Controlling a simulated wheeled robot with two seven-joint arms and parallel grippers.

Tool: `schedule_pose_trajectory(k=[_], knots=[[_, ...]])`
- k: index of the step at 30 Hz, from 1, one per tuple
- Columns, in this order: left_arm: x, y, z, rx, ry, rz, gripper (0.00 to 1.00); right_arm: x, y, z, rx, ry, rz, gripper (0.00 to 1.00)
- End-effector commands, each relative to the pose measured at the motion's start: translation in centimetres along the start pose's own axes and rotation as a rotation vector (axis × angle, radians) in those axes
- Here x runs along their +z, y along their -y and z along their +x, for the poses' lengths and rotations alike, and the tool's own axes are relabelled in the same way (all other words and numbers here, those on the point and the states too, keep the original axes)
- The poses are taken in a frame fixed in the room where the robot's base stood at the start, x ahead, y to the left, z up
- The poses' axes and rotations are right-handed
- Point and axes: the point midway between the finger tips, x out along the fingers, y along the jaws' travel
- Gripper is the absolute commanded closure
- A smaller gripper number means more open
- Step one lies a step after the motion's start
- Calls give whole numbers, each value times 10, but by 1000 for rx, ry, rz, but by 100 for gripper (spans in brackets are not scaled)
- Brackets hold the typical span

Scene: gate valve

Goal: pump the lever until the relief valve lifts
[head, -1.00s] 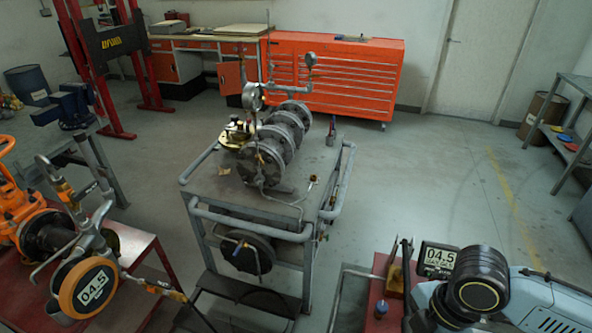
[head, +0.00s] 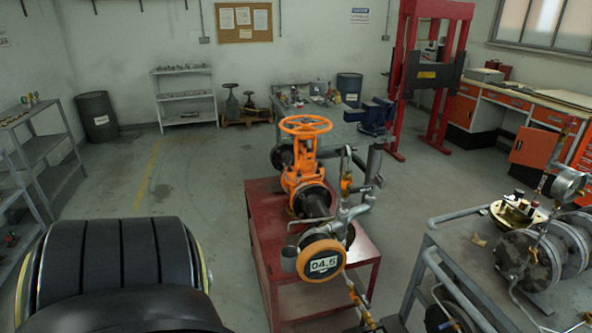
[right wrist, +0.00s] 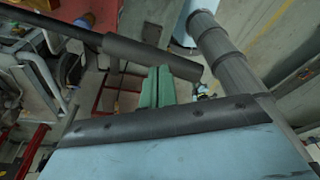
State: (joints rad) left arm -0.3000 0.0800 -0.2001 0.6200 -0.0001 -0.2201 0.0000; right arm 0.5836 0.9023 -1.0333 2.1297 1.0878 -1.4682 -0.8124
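The orange gate valve (head: 303,165) with its handwheel on top stands on a red bench (head: 262,225) in the head view. A round orange-rimmed gauge reading 04.5 (head: 322,260) is at its near end, with grey pipes beside it. Which fitting is the relief valve I cannot tell. In the right wrist view a thin dark rod ends in a thicker dark grip (right wrist: 150,55), perhaps the lever. Two flat green pieces (right wrist: 162,88) show beside it, partly covered; I cannot tell if they are my fingers. No gripper shows in the head view.
A grey cart (head: 440,240) with flanged piping and a gauge (head: 568,184) stands at right. A shelf rack (head: 35,150) and a dark drum (head: 98,116) are at left. Open floor lies left of the red bench. My dark ribbed arm part fills the lower left.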

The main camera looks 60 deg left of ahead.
Motion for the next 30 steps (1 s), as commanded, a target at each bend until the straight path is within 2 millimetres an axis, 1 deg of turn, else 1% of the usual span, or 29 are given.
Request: schedule_pose_trajectory(k=[1,3,27,30], knots=[[0,0,5,0,0,0,64,2,0,9,-2,0,1,100],[1,0,9,0,0,0,64,4,0,18,-2,1,1,100],[5,-1,55,0,0,0,64,25,1,122,-3,2,1,100],[5,-1,52,0,0,0,64,24,1,119,-3,2,0,100]])
